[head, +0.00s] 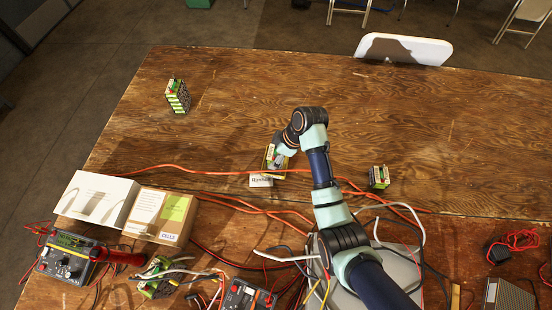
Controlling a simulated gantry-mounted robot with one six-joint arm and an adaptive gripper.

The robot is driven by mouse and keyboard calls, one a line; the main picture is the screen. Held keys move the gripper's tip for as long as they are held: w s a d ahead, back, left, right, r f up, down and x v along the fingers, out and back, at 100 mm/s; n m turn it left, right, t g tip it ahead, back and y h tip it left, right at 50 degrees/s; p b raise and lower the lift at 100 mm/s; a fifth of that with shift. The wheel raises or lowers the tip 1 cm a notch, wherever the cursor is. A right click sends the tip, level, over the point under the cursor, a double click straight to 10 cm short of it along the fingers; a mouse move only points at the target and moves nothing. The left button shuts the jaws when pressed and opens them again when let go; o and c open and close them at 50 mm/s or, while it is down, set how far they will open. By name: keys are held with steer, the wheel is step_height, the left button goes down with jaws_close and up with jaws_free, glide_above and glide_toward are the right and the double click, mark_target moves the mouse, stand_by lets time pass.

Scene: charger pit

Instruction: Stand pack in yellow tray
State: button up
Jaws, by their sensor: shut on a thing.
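My gripper (277,157) is at the middle of the wooden table, pointing down over the yellow tray (265,166). The gripper is shut on a pack, which it and the tray mostly hide. I cannot tell whether the pack touches the tray floor or stands upright. A small white label card is at the tray's near side (261,181). Another green and black pack (178,96) stands at the far left of the table. A further green pack (378,177) sits to the right of my arm.
Orange cables (205,171) run across the table near the tray. White and brown boxes (165,215), meters (70,258) and wires crowd the near left. A white chair back (404,49) stands at the far edge. The far half of the table is mostly clear.

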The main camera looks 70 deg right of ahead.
step_height(320, 180, down, 2)
steer(key=shift+f, duration=0.25)
steer(key=o, duration=1.5)
steer(key=shift+o, duration=0.2)
steer(key=shift+r, duration=0.15)
steer(key=p+v, duration=0.4)
steer(key=v, duration=0.7)
steer(key=shift+s+r, duration=0.15)
steer(key=shift+r, duration=0.25)
